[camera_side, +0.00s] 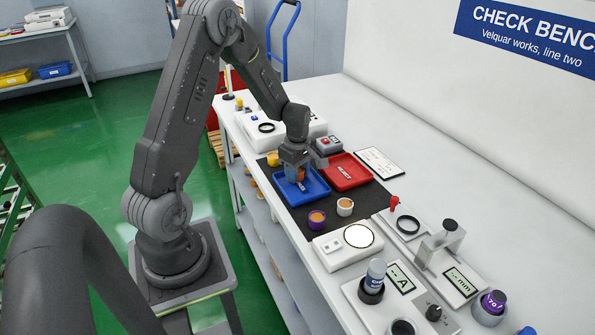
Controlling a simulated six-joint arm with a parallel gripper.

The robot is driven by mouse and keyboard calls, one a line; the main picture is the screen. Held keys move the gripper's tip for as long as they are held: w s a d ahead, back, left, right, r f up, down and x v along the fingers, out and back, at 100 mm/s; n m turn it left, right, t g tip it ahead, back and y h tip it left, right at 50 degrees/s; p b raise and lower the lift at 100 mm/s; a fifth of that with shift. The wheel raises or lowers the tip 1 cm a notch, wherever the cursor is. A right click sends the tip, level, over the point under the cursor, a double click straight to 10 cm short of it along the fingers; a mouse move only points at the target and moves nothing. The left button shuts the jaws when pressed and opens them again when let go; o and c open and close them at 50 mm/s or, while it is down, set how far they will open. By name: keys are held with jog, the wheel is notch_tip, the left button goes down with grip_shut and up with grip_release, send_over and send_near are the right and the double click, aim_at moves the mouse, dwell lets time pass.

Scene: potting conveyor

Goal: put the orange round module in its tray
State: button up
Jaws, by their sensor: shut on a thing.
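My gripper (297,177) points down over the blue tray (314,182) and is shut on the orange round module (292,172). Only a small orange patch of the module shows between the fingers, and the rest is hidden. It is low over the tray; I cannot tell whether it touches the floor of the tray. The blue tray has a label partly hidden by my gripper. A red tray (362,172) with white lettering lies just right of it and looks empty.
A yellow-orange round piece (273,159) stands behind the blue tray. A purple piece with an orange top (317,219) and a white one (345,207) stand in front on the dark mat (289,217). A white device with a lit disc (347,244) is nearer.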

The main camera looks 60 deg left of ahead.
jog(key=o, duration=0.7)
jog(key=shift+f, duration=0.1)
notch_tip(320, 180, up, 12)
jog(key=s+d+r+m+t, duration=0.1)
jog(key=d+r+m, duration=0.45)
jog(key=d, duration=0.25)
jog(key=s+d+r+m+t, duration=0.2)
jog(key=s+d+r+m, duration=0.1)
jog(key=s+d+m, duration=0.4)
jog(key=s+d+r+m+t, duration=0.2)
jog(key=s+d+r+m, duration=0.1)
jog(key=s+d+m, duration=0.3)
jog(key=shift+s+d+r+m+t, duration=0.3)
jog(key=shift+d+m, duration=1.05)
jog(key=shift+m, duration=0.6)
